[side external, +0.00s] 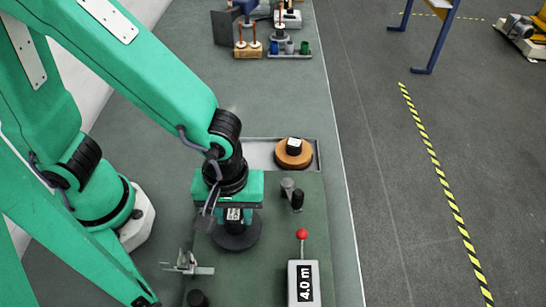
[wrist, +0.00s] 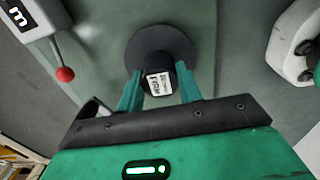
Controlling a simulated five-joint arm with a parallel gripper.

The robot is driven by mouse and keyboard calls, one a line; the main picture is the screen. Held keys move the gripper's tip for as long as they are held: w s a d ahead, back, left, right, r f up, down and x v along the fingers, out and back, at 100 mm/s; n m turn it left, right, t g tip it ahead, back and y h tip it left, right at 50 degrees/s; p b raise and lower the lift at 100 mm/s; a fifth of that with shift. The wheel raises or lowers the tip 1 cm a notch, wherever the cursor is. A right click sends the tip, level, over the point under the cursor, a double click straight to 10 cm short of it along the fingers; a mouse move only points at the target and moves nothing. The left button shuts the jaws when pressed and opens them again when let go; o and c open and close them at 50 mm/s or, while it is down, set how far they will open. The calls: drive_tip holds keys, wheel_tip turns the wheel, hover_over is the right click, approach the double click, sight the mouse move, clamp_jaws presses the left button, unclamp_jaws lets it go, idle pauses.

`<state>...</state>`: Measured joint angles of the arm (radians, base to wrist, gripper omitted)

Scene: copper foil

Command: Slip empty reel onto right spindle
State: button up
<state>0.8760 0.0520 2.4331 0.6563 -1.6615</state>
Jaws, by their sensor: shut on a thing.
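The empty reel is black, with a wide flat flange (side external: 238,238) and a white printed label on its hub (wrist: 158,83). My gripper (side external: 233,210) is shut on the hub, its two green fingers (wrist: 160,90) on either side of the label in the wrist view. The flange lies below the fingers, looking roughly level. I cannot tell whether it touches the green surface. No spindle can be made out for sure; anything under the reel is hidden. A dark upright cylinder (side external: 297,200) stands right of the reel, beside a grey post.
A grey tray (side external: 256,152) behind holds a copper-coloured reel (side external: 293,153). A box marked 4.0 m (side external: 303,283) with a red-knobbed lever (side external: 302,234) stands at front right. A metal fixture (side external: 187,264) and a black cylinder (side external: 197,298) stand at front left.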

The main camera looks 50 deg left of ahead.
sight(234, 212)
drive_tip(key=shift+f, duration=0.3)
idle(0.4)
drive_tip(key=o, duration=1.4)
drive_tip(key=shift+r, duration=1.2)
idle(0.4)
drive_tip(key=shift+r, duration=3.3)
